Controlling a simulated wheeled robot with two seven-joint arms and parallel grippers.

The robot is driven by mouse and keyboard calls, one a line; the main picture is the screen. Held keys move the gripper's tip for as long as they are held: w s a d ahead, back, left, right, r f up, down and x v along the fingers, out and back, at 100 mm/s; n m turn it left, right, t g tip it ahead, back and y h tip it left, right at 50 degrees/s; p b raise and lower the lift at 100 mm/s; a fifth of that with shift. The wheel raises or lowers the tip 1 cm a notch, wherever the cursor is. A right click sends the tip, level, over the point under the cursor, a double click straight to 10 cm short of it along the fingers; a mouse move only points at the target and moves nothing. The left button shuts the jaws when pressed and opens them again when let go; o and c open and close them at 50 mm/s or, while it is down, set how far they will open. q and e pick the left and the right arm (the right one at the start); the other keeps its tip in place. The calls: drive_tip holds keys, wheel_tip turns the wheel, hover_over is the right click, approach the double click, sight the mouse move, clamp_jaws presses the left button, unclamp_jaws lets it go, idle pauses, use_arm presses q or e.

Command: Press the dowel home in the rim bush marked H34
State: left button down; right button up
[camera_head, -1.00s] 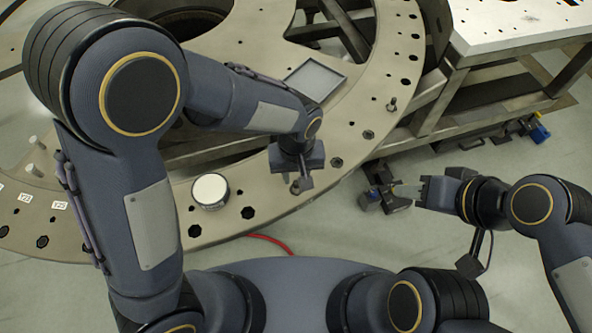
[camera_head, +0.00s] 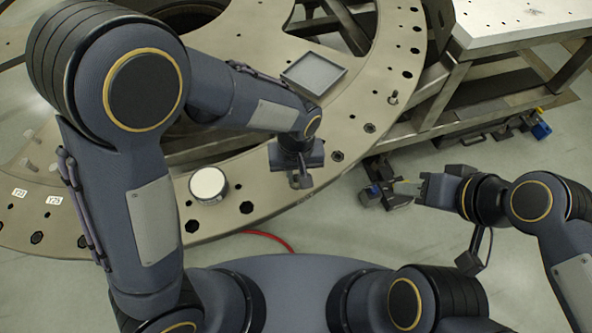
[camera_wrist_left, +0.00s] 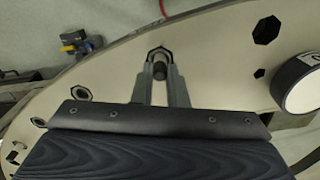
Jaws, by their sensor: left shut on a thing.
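The turret plate (camera_head: 275,200) is a large pale ring with dark-lined bushes along its rim. My left gripper (camera_head: 300,178) is over the rim. In the left wrist view its two fingers (camera_wrist_left: 160,80) are shut on a small grey dowel (camera_wrist_left: 160,70). The dowel's far end lines up with a dark-edged rim bush (camera_wrist_left: 160,53); how deep it sits I cannot tell. No H34 mark is readable. My right gripper (camera_head: 412,187) is off the plate, above the floor at right; its finger opening is unclear.
A white-topped round can (camera_head: 208,185) stands on the rim left of my left gripper. A shallow grey tray (camera_head: 313,73) lies further back on the plate. An upright pin (camera_head: 393,97) stands at the right rim. A metal-framed table (camera_head: 520,25) is at back right.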

use_arm(q)
drive_tip(key=shift+f+b, duration=0.6)
drive_tip(key=shift+f, duration=0.2)
idle(1.4)
drive_tip(key=c, duration=1.5)
unclamp_jaws()
drive_tip(key=shift+r, duration=0.15)
wheel_tip(320, 180, up, 7)
drive_tip(key=p, duration=0.5)
drive_tip(key=shift+p, duration=0.35)
